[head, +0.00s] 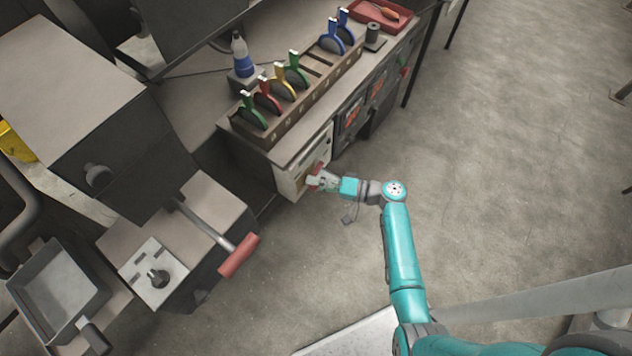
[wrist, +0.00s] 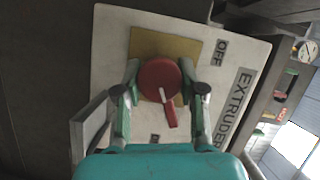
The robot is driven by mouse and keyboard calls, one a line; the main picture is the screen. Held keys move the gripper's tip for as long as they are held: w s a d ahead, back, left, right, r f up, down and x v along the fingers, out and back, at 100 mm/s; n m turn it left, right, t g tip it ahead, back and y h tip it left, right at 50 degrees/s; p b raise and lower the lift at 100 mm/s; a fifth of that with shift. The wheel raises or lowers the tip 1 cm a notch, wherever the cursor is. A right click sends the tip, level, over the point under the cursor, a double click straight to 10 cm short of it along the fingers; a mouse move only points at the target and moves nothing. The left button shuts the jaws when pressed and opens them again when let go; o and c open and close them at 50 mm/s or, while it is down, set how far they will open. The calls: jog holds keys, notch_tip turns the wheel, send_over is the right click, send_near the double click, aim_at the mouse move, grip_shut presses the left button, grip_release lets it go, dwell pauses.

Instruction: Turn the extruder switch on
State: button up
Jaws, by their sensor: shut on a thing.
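The extruder switch (wrist: 158,82) is a round red knob with a lever and a white pointer line, on a yellow plate (wrist: 150,42). It sits on a white panel (wrist: 115,30) marked "EXTRUDER" and "OFF" (wrist: 221,52). The lever points downward in the wrist view, away from "OFF" and near a small, partly hidden label (wrist: 155,137). My gripper (wrist: 160,90) has a finger on each side of the knob and is shut on it. In the head view, my gripper (head: 322,178) is at the white panel (head: 292,181), hiding most of the switch.
A bench (head: 290,150) above the panel holds a rack (head: 305,95) of colored-handled tools. A dark machine with a red-handled lever (head: 240,255) stands to the left. Another control panel (head: 352,120) is right of the switch.

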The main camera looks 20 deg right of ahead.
jog(key=m+t+y, duration=0.1)
jog(key=m, duration=0.3)
jog(key=shift+f+m, duration=0.1)
jog(key=shift+m, duration=0.3)
jog(key=shift+y, duration=0.3)
jog(key=o, duration=1.2)
jog(key=shift+c, duration=0.2)
jog(key=shift+d, duration=0.15)
jog(key=v, duration=1.1)
jog(key=shift+s+d+f, duration=0.2)
jog(key=shift+s+d, duration=0.05)
jog(key=shift+s, duration=0.1)
